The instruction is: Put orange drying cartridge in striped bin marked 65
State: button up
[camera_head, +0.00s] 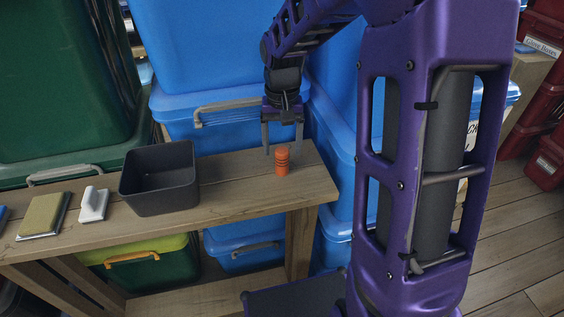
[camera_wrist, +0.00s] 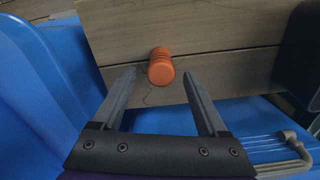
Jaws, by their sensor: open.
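The orange drying cartridge (camera_head: 282,161) stands upright near the right end of the wooden bench. It also shows in the wrist view (camera_wrist: 160,68), just beyond and between my fingertips. My gripper (camera_head: 284,150) is open and empty, pointing down just above and around the cartridge's top in the head view. In the wrist view my gripper (camera_wrist: 158,80) has its two fingers spread wide, with no contact visible. I see no striped bin marked 65 in either view.
A dark open box (camera_head: 160,178) stands left of the cartridge on the bench (camera_head: 232,180). A white-handled item (camera_head: 93,204) and a tan pad (camera_head: 45,214) lie farther left. Blue lidded bins (camera_head: 215,110) crowd behind. A green-and-yellow bin (camera_head: 140,262) sits below.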

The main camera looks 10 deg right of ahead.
aim_at(282, 160)
notch_tip(282, 160, down, 5)
jog(key=shift+f+b, duration=0.1)
jog(key=shift+b, duration=0.25)
grip_shut()
